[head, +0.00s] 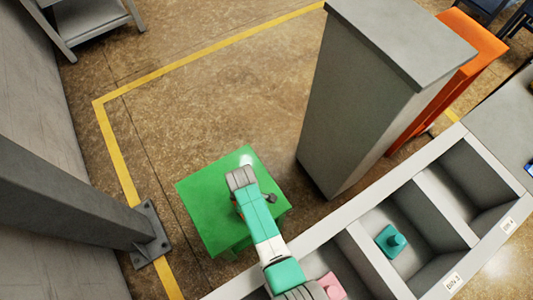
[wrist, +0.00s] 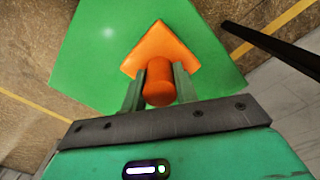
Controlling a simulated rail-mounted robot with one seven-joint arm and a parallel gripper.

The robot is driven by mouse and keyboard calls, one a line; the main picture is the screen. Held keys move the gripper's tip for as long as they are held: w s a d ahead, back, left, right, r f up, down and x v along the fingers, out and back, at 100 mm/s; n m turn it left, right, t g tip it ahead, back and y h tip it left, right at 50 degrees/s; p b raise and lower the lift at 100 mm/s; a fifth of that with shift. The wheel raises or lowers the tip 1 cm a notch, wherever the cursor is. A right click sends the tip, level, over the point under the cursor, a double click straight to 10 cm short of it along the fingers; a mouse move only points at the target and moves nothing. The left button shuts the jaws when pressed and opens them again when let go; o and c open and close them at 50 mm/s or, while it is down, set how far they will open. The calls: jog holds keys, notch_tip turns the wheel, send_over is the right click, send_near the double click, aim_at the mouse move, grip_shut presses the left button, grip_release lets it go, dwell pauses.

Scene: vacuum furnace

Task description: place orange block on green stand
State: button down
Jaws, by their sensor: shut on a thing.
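My gripper (wrist: 158,88) is shut on the knob, with one finger on each side. The green stand (wrist: 90,60) lies beneath the block in the wrist view, and its top extends beyond the block. I cannot tell whether the block touches the top. In the head view the green stand (head: 203,197) stands on the floor with my arm over it. The arm hides the block and fingertips there.
A grey bin rack (head: 355,242) runs along the lower right, holding a teal block (head: 391,241) and a pink block (head: 331,286). A tall grey cabinet (head: 358,110) stands right of the stand, with an orange one (head: 462,62) behind it. A grey post (head: 75,205) stands left.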

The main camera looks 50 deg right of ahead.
jog(key=shift+w+a+f, duration=0.15)
jog(key=shift+w+a, duration=0.85)
jog(key=shift+w+a+f+b, duration=0.15)
jog(key=shift+a+f+b, duration=0.05)
jog(key=shift+f+b, duration=0.55)
jog(key=shift+w+a+f+b, duration=0.15)
jog(key=shift+f+b, duration=0.35)
jog(key=shift+f, duration=0.45)
jog(key=shift+f, duration=0.1)
jog(key=c, duration=1.5)
grip_release()
jog(key=shift+s+f, duration=0.1)
jog(key=shift+f, duration=0.05)
jog(key=o, duration=0.4)
notch_tip(320, 180, up, 12)
jog(key=p, duration=0.5)
jog(key=shift+r, duration=0.2)
